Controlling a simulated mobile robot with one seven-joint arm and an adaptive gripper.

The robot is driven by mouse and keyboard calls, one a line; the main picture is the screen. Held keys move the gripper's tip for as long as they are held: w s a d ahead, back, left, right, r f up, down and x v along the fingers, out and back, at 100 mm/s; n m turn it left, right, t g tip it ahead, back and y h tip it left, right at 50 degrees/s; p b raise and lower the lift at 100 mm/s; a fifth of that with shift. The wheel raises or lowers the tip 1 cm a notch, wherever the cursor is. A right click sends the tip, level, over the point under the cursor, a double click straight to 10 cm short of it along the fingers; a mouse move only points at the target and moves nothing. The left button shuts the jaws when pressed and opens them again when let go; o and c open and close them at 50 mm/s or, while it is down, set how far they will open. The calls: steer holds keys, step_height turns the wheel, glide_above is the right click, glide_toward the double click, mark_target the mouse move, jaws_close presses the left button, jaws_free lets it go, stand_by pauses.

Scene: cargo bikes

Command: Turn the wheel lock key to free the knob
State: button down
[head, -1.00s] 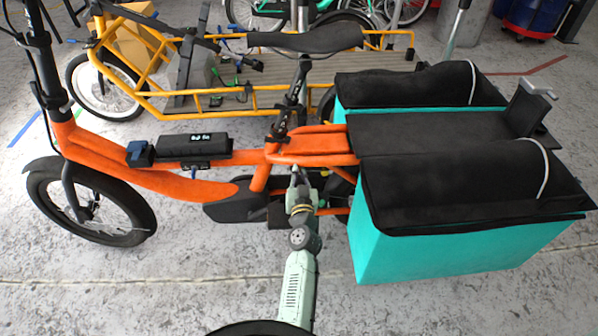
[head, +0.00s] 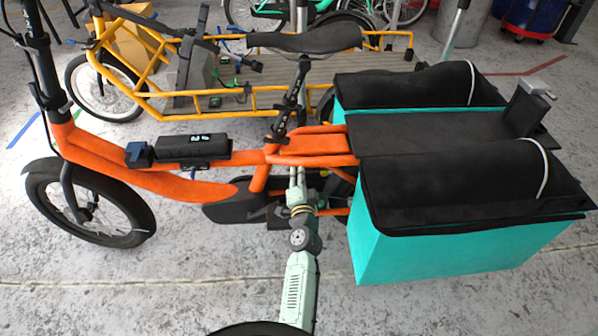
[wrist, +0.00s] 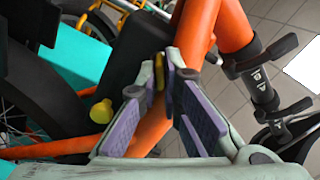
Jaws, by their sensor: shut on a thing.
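In the wrist view, my gripper (wrist: 170,72) has its purple-padded fingers closed around a small yellow piece (wrist: 159,73), which looks like the wheel lock key. The fingers hide most of it. A yellow knob (wrist: 100,113) sticks out to the left of the fingers, apart from them, by a black housing (wrist: 130,60). In the head view, my gripper (head: 297,176) reaches in under the seat post of the orange cargo bike (head: 180,183). The key and knob cannot be made out there.
Orange frame tubes (wrist: 200,30) pass close behind the fingers. A teal pannier box (head: 450,250) with a black cover stands right of my arm. The rear wheel (wrist: 40,95) is at the wrist view's left. A yellow cargo bike (head: 220,102) stands behind. The near floor is clear.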

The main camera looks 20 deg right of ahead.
steer(key=m, duration=0.5)
steer(key=shift+m+p, duration=0.35)
steer(key=shift+m, duration=0.05)
stand_by(0.4)
steer(key=c, duration=1.8)
jaws_free()
steer(key=shift+o, duration=0.2)
steer(key=v, duration=0.7)
steer(key=shift+s, duration=0.25)
steer(key=shift+a, duration=0.1)
